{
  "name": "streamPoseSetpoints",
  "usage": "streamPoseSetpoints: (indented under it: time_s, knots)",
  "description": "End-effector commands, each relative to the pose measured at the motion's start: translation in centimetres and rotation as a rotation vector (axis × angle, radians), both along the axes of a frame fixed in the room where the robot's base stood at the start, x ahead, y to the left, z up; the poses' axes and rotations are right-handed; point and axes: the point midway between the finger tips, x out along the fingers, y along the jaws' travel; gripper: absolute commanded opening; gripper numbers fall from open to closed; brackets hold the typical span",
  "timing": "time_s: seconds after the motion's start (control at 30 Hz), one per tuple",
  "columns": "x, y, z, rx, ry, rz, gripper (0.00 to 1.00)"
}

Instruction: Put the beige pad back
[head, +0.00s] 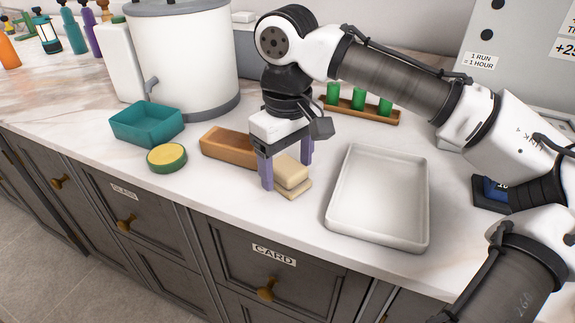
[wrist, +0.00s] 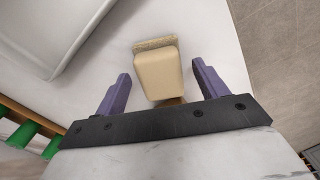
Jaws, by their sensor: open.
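The beige pad (head: 291,172) lies on the white counter near its front edge, with a rougher, thinner layer showing beneath its smooth block. It also shows in the wrist view (wrist: 157,73), between the two purple fingers. My gripper (head: 287,175) is open and points down, with one finger on each side of the pad. In the wrist view there are gaps between the pad and both fingers. The pad's back end is partly hidden by my gripper. A brown wooden tray (head: 225,144) sits just left of the pad; its right end is hidden behind my gripper.
A pale empty tray (head: 380,195) lies to the right. A teal bin (head: 147,124) and a round yellow-green item (head: 166,157) lie to the left. A rack with several green cylinders (head: 359,100) and a large white drum (head: 185,60) stand behind. The counter's front edge is close.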

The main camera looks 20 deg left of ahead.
Motion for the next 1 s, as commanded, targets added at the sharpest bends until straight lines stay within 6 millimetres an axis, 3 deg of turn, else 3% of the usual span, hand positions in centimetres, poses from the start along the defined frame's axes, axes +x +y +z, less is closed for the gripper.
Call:
streamPoseSetpoints:
  time_s: [0.3, 0.5, 0.7, 1.0]
  knots:
    - [0.0, 0.1, 6.7, 0.003, 0.001, 0.002, 0.72]
    - [0.0, 0.0, 10.2, -0.001, 0.000, -0.001, 0.72]
    - [0.0, 0.0, 11.3, 0.000, 0.001, 0.000, 0.72]
    - [0.0, 0.0, 11.3, 0.001, 0.002, 0.001, 0.72]
